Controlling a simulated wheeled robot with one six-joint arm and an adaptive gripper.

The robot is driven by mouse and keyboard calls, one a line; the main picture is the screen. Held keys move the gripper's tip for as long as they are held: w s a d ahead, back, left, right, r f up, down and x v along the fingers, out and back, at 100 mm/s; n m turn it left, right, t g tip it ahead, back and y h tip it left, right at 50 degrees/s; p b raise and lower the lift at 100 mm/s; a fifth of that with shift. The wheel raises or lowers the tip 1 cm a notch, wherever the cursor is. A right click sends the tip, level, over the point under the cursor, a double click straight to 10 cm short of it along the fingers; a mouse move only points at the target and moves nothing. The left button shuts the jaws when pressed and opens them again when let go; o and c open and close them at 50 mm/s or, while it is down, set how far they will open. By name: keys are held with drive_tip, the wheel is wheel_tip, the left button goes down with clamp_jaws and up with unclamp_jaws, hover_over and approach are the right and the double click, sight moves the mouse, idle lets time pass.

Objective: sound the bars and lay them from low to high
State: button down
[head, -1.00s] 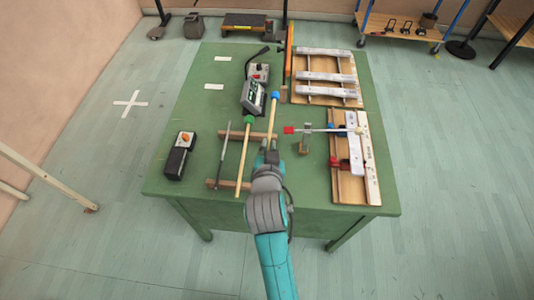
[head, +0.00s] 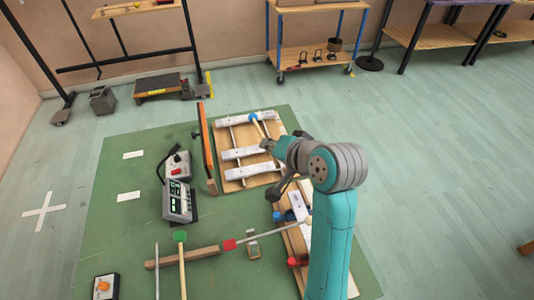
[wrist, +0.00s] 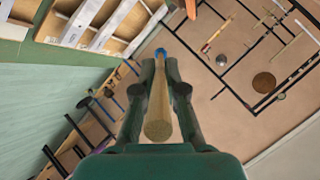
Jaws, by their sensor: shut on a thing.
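My gripper (head: 268,143) is shut on the wooden stick of a blue-headed mallet (head: 253,118). In the wrist view the stick (wrist: 159,105) lies between both fingers, with the blue head pointing away. The head is over the far pale bar (head: 232,122); I cannot tell whether it touches. A middle bar (head: 240,153) and a near bar (head: 233,173) lie on the same wooden frame (head: 222,140). Another bar (head: 299,208) lies on the nearer wooden rack (head: 284,226), partly hidden by my arm, beside blue and red parts.
A green-headed mallet (head: 181,252) and a red-headed one (head: 232,243) rest by a wooden rail (head: 200,254). A meter (head: 177,203) and a red-knobbed box (head: 178,168) stand left. An orange-faced board (head: 206,136) stands upright beside the frame. The table's left side is mostly clear.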

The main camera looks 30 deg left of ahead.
drive_tip(key=shift+w+d+r, duration=0.1)
drive_tip(key=shift+w+r, duration=0.05)
drive_tip(key=shift+w, duration=0.05)
drive_tip(key=shift+f, duration=2.5)
wheel_tip(320, 180, down, 5)
drive_tip(key=w+a+g+h, duration=0.1)
drive_tip(key=a+h, duration=0.1)
wheel_tip(320, 180, up, 6)
drive_tip(key=shift+d, duration=0.25)
